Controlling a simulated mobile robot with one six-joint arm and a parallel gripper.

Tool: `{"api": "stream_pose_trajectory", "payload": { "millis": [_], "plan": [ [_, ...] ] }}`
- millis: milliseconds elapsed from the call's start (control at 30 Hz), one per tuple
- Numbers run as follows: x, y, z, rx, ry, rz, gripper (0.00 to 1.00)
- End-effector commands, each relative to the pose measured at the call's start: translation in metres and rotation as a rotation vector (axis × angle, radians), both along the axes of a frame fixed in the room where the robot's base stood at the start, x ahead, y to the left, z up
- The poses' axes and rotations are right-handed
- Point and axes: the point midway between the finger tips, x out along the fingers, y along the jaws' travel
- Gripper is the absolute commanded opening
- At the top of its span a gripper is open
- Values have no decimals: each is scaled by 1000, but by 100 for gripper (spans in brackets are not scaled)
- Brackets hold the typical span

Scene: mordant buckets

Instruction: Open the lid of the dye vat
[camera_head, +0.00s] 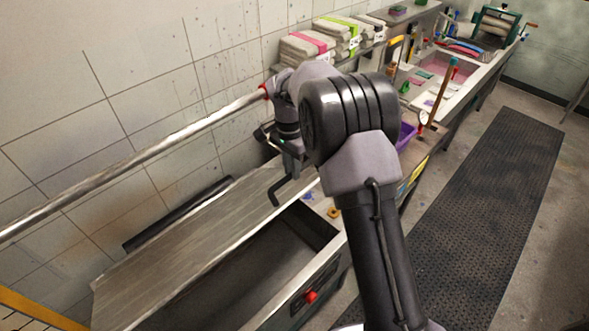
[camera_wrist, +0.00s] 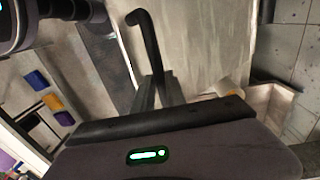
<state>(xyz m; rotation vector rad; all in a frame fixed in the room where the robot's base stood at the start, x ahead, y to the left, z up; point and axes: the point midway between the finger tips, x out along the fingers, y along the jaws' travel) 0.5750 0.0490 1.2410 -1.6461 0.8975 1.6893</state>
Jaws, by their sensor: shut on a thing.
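The dye vat (camera_head: 325,262) stands at the lower left of the head view, a long metal tank with a red knob on its front. Its flat grey metal lid (camera_head: 185,250) is raised and tilted back towards the tiled wall, with the dark inside of the vat showing below it. The lid also fills the upper middle of the wrist view (camera_wrist: 195,40). A black bent handle (camera_head: 278,193) sits at the lid's right end; in the wrist view the handle (camera_wrist: 150,45) runs down between my fingers. My gripper (camera_wrist: 158,92) is shut on this handle. My arm hides part of the bench.
A metal pipe (camera_head: 140,160) runs along the wall above the lid. Folded cloth bundles (camera_head: 305,46) lie on a shelf behind my arm. A sink bench (camera_head: 445,85) with bottles and tools extends to the right. A black floor mat (camera_head: 480,200) lies clear in front.

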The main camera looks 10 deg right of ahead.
Motion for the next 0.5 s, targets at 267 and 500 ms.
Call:
{"api": "stream_pose_trajectory", "payload": {
  "millis": [267, 500],
  "plan": [
    [0, 2, -1, 1, -2, 2, 38],
    [0, 1, -1, 1, 0, 1, 38]
  ]
}}
